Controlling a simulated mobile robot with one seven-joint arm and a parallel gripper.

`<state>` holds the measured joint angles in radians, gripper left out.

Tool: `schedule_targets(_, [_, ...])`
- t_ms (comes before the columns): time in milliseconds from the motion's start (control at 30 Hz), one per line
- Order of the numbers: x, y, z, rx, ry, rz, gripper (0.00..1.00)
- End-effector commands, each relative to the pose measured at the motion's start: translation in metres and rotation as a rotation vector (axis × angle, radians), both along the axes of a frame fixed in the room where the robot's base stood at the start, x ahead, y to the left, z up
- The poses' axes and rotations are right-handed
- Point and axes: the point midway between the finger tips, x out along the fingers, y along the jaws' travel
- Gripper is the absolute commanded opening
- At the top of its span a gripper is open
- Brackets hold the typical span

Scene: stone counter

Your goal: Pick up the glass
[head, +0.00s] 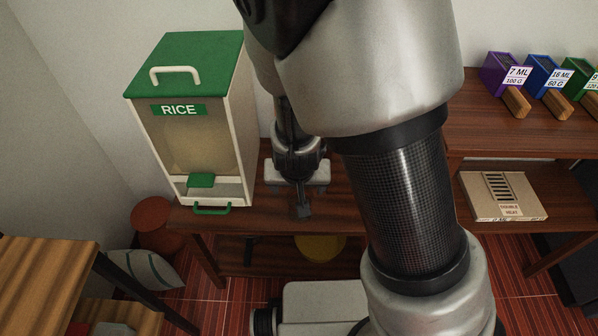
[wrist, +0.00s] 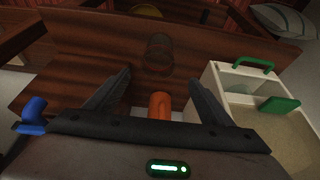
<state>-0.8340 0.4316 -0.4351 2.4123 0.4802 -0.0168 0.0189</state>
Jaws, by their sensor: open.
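The glass (wrist: 158,52) is a dark, see-through cylinder on the brown wooden surface in the wrist view, near its edge. My gripper (wrist: 160,76) is open and empty. Its two black fingers are spread apart, and the glass shows beyond their tips, roughly centred between them. I cannot tell the height of the fingertips above the wood. In the head view my gripper's hand is over the low wooden table beside the rice dispenser. A small dark grey shape shows below it, but I cannot tell whether it is the glass or a fingertip.
The green and cream rice dispenser (head: 190,120) stands close by on the left in the head view. An orange object (wrist: 160,106) shows between the finger bases, partly hidden. A blue object (wrist: 33,115) is at left. A cardboard box (head: 502,196) lies on a shelf at right.

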Motion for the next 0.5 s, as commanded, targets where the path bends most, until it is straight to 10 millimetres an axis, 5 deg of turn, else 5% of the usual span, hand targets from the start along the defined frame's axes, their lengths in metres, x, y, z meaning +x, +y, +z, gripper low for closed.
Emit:
schedule_targets(33, [0.004,-0.001,-0.015,-0.001,0.002,-0.004,0.75])
schedule_targets(333, [0.013,-0.002,-0.035,-0.001,0.001,-0.001,0.75])
schedule_targets(500, [0.019,-0.006,-0.062,0.0,0.001,-0.002,0.75])
